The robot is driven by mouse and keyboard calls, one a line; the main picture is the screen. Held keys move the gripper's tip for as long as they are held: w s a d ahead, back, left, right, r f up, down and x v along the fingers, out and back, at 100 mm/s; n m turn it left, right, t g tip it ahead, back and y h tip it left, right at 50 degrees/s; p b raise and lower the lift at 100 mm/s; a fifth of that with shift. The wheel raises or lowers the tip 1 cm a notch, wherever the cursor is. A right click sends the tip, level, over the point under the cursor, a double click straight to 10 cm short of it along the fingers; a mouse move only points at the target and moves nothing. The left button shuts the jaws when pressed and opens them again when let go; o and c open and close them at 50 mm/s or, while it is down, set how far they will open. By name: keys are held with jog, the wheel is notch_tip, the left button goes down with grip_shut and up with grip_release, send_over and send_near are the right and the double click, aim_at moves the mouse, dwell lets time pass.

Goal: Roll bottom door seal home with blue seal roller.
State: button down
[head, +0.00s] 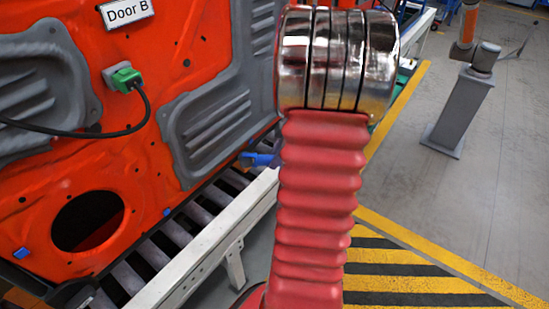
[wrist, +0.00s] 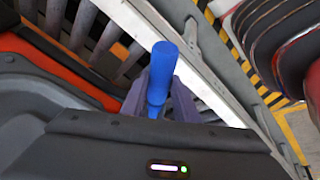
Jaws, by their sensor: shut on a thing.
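The blue seal roller (wrist: 160,75) stands between the two grey fingers of my gripper (wrist: 158,98) in the wrist view. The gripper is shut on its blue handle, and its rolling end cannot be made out. In the head view a blue piece of it (head: 258,159) shows left of my red arm, by the door's lower edge; the arm hides most of the gripper. The orange door (head: 150,165) has a "Door B" label. A dark strip along its bottom edge (wrist: 62,58) may be the bottom seal; I cannot tell how it is seated or whether the roller touches it.
A conveyor with grey rollers (head: 175,233) and a pale side rail (head: 205,255) runs under the door. A green plug (head: 124,78) with a black cable is on the door. A grey post (head: 465,108) stands right on open floor. Yellow-black striping (head: 400,270) marks the floor.

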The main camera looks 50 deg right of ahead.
jog(key=shift+d, duration=1.3)
jog(key=shift+w+d, duration=0.1)
jog(key=shift+d, duration=1.35)
jog(key=shift+d, duration=1.4)
